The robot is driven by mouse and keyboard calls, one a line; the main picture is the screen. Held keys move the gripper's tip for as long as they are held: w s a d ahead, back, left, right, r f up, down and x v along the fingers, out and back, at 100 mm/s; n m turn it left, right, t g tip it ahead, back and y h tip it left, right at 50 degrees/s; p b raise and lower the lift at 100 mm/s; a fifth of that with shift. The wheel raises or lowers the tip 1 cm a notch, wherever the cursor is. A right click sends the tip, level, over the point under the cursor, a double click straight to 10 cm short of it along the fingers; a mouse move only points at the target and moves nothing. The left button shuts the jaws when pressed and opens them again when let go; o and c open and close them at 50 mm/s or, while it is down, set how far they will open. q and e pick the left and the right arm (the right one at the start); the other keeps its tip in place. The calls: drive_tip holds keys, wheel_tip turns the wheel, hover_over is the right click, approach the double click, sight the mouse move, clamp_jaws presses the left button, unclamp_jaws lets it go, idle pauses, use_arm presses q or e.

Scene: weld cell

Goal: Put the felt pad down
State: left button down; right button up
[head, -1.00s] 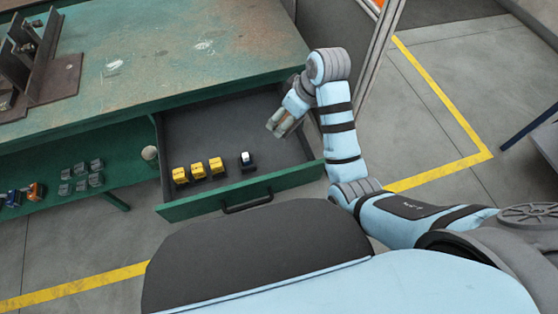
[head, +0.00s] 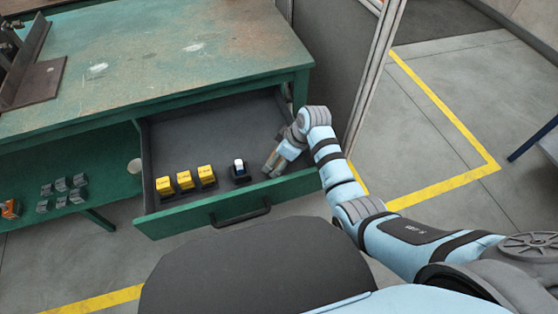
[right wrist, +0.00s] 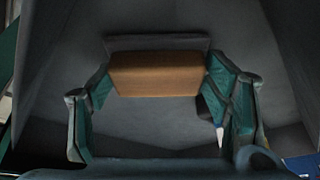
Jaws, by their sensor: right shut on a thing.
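My right gripper (head: 271,171) reaches into the right end of the open drawer (head: 215,125), low near the drawer's front wall. In the right wrist view its two green fingers (right wrist: 158,85) are shut on a tan block-like thing, which I take for the felt pad (right wrist: 155,75). A dark grey strip runs along the pad's far edge. I cannot tell whether the pad touches the drawer floor. In the head view the fingers hide most of it. My left gripper is not in view.
Three yellow blocks (head: 185,180) and a dark holder with a white-topped thing (head: 240,170) stand along the drawer's front, left of my gripper. The drawer's back is clear. The green workbench (head: 170,60) is above; its lower shelf (head: 90,165) holds several small grey parts.

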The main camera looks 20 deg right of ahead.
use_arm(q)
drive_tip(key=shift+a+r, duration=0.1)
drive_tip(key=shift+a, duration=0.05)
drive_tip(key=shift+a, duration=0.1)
use_arm(e)
drive_tip(key=o, duration=1.2)
drive_tip(key=shift+r, duration=0.1)
drive_tip(key=shift+d+r+p, duration=0.1)
drive_tip(key=shift+r+p, duration=0.25)
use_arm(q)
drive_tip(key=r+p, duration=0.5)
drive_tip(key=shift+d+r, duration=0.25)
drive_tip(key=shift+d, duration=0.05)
use_arm(e)
drive_tip(key=v, duration=1.1)
